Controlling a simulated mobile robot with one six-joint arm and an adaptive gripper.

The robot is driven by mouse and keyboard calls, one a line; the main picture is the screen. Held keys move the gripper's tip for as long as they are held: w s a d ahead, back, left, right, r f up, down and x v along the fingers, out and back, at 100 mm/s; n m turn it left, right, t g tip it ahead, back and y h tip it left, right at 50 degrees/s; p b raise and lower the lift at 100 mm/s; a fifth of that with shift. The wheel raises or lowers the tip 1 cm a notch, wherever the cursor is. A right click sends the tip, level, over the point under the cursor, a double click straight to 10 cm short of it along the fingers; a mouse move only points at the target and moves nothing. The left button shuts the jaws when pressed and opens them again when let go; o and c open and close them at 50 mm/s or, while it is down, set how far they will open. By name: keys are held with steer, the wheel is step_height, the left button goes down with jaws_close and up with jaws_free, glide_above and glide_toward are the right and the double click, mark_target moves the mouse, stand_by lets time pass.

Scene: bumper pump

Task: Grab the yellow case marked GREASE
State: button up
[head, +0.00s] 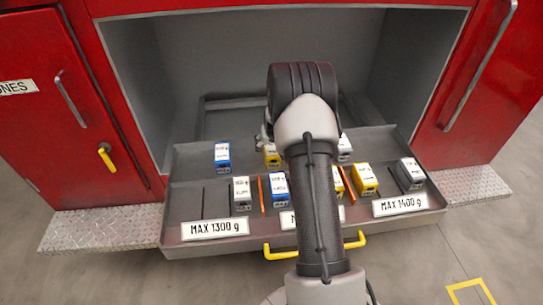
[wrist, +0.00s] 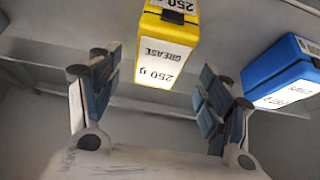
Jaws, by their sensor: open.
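The yellow case marked GREASE (wrist: 165,48) shows in the wrist view, with a white label reading 250 g and its lettering upside down. My gripper (wrist: 160,78) is open and empty. Its two dark-padded fingers stand apart, left and right of the case's line, and the case is beyond their tips; the exact gap is hard to judge. In the head view my arm hides most of the gripper. A yellow case (head: 271,158) partly behind the arm there seems to be the same one, but its label is not readable.
A blue case (wrist: 282,75) lies right of the yellow one in the wrist view. The grey tray (head: 185,190) holds several blue, white, yellow and dark cases, with orange dividers (head: 261,195) and MAX weight signs (head: 215,228). Red cabinet doors (head: 60,120) flank the open compartment.

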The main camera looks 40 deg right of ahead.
mark_target(272, 148)
steer(key=shift+s+b+x, duration=0.2)
steer(key=shift+b+x, duration=0.5)
steer(key=shift+x, duration=1.65)
steer(key=shift+f+b, duration=0.35)
steer(key=shift+c, duration=0.4)
steer(key=c, duration=1.2)
